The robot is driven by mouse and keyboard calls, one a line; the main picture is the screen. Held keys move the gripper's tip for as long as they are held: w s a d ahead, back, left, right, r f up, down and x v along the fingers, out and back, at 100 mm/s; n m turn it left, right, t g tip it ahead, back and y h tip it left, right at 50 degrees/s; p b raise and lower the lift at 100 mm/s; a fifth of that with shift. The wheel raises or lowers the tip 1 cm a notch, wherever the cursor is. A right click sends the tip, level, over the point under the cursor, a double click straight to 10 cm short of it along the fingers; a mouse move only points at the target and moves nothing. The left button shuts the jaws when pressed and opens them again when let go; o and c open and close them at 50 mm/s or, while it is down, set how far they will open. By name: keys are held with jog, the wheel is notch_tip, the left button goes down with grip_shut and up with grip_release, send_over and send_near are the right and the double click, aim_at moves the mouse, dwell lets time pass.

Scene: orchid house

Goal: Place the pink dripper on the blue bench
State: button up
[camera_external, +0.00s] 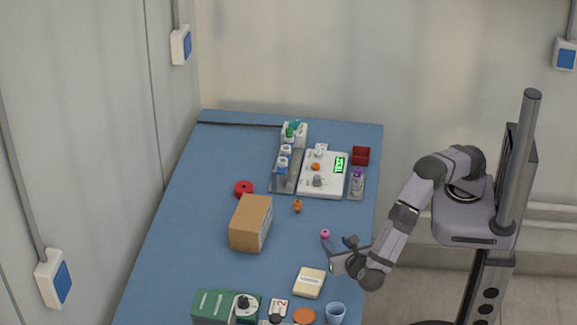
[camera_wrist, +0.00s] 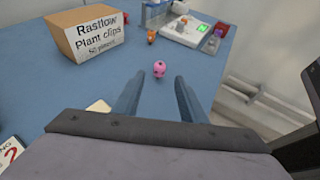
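The pink dripper (camera_external: 325,234) is a small round pink piece on the blue bench (camera_external: 190,220), near its right edge. In the wrist view the pink dripper (camera_wrist: 159,68) sits ahead of my fingertips, between their lines, and a dark spot shows on it. My gripper (camera_external: 342,249) is just in front of it, low over the bench. In the wrist view my gripper (camera_wrist: 156,80) has its two fingers spread apart with nothing between them. The dripper looks apart from both fingers.
A cardboard box (camera_external: 250,224) stands left of the dripper, with an orange piece (camera_external: 298,206) behind. A white device (camera_external: 323,174) with a green display and a red container (camera_external: 361,156) are farther back. A cream block (camera_external: 309,282) and a blue cup (camera_external: 335,313) stand in front.

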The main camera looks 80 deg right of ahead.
jog(key=shift+s+a+r, duration=0.3)
jog(key=shift+a, duration=0.25)
jog(key=shift+d, duration=0.1)
